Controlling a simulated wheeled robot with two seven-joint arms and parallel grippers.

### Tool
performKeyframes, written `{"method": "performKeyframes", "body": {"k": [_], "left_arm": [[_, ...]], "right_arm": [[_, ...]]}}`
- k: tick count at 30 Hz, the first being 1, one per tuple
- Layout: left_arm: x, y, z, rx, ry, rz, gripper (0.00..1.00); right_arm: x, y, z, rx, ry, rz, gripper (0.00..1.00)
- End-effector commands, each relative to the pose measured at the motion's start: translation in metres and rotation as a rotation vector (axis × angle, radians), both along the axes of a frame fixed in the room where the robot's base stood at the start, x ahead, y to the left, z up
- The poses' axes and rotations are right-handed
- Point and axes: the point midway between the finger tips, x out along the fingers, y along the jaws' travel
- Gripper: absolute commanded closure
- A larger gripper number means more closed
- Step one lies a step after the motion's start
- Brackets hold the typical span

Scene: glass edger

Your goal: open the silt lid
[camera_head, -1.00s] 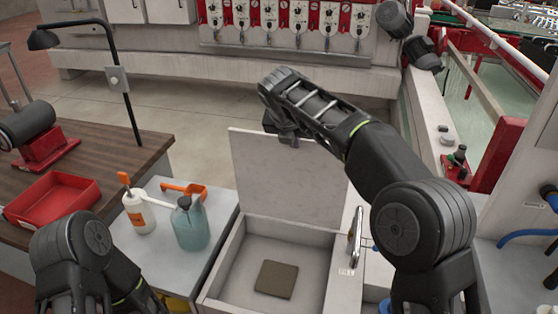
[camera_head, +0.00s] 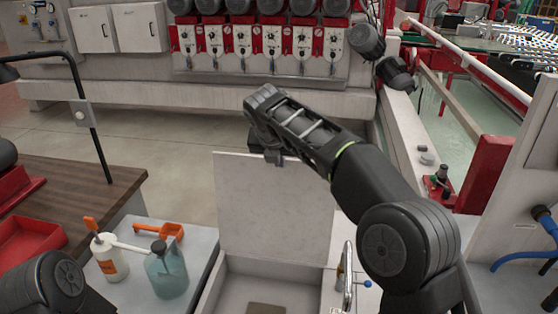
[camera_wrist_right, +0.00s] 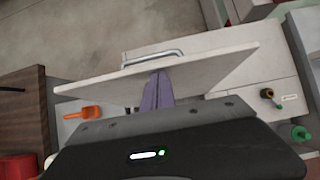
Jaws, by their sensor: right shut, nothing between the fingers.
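The silt lid (camera_head: 275,208) is a pale flat panel. It stands raised, nearly upright, at the back of an open white box (camera_head: 212,288). My right gripper (camera_head: 268,152) is at the lid's top edge, partly hidden behind its own arm. In the right wrist view the shut, empty fingers (camera_wrist_right: 159,88) overlap the lid (camera_wrist_right: 205,72); whether they touch it I cannot tell. A metal bar handle (camera_wrist_right: 152,58) shows on the lid there; it is hidden in the head view. Only part of my left arm shows at lower left, its gripper out of view.
A teal jug (camera_head: 166,274), a white bottle (camera_head: 108,260) and an orange tool (camera_head: 160,233) stand on a pale surface left of the box. A metal lever (camera_head: 347,275) stands to the box's right. Open floor lies behind the lid.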

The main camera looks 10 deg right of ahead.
Motion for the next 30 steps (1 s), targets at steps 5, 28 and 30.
{"method": "performKeyframes", "body": {"k": [5, 28, 30], "left_arm": [[0.0, 0.0, -0.004, -0.001, -0.001, -0.001, 0.67], [0.0, -0.001, -0.008, -0.002, -0.004, -0.001, 0.67], [0.0, -0.001, -0.008, -0.002, -0.004, -0.001, 0.67]], "right_arm": [[-0.011, 0.004, 0.017, 0.001, -0.004, 0.002, 1.0], [-0.041, 0.013, 0.062, 0.0, -0.001, 0.001, 1.0], [-0.041, 0.013, 0.062, 0.0, -0.001, 0.001, 1.0]]}}
